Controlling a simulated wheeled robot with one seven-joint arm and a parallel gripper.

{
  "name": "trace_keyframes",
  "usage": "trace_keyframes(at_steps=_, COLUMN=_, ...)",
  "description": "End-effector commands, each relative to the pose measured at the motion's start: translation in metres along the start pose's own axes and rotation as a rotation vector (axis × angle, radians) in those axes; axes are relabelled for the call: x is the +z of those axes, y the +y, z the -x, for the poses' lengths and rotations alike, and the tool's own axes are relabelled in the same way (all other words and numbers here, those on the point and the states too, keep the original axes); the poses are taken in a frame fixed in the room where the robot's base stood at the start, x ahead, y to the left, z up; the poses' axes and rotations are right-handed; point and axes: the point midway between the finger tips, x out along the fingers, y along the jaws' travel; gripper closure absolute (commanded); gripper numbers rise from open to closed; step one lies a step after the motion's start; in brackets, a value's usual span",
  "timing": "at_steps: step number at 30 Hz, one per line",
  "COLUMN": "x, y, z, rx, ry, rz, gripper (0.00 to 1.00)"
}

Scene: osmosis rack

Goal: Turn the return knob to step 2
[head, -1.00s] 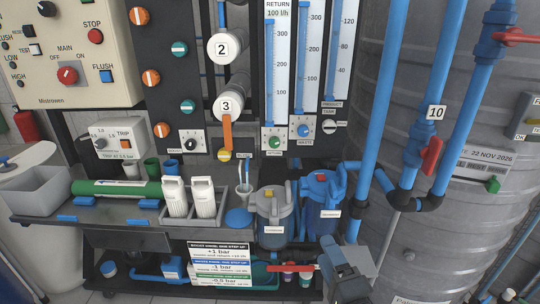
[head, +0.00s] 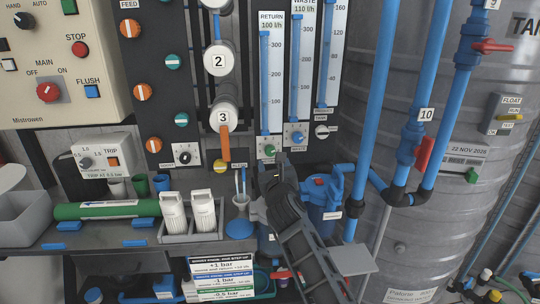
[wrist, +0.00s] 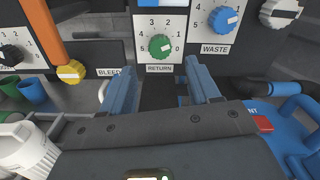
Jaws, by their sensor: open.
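The return knob (wrist: 160,47) is green with a pale pointer mark, on a white numbered plate labelled RETURN. It also shows small below the return flow tube in the head view (head: 269,151). The exact step its pointer marks is too small to read surely. My gripper (wrist: 161,72) is open and empty, its two blue fingers apart below the knob, one on each side in the wrist view. The fingers do not appear to touch the knob. In the head view my gripper (head: 272,178) is just below the return plate, with the fingertips hard to make out.
The blue waste knob (wrist: 223,19) is close at right. The yellow bleed knob (wrist: 72,72) and an orange handle (wrist: 42,30) are at left. Blue filter housings (head: 323,198) and pipes (head: 375,100) stand at right. White bottles (head: 174,213) stand on the bench.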

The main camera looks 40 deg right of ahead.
Motion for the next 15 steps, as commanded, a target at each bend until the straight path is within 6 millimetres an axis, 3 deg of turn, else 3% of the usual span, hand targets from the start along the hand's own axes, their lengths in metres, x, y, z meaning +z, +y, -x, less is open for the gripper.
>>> trace_keyframes(at_steps=9, x=0.0, y=0.0, z=-0.047, rx=-0.001, ry=0.0, rz=0.001, gripper=0.39)
trace_keyframes(at_steps=15, x=-0.001, y=-0.001, z=-0.066, rx=-0.001, ry=0.0, rz=0.003, gripper=0.39)
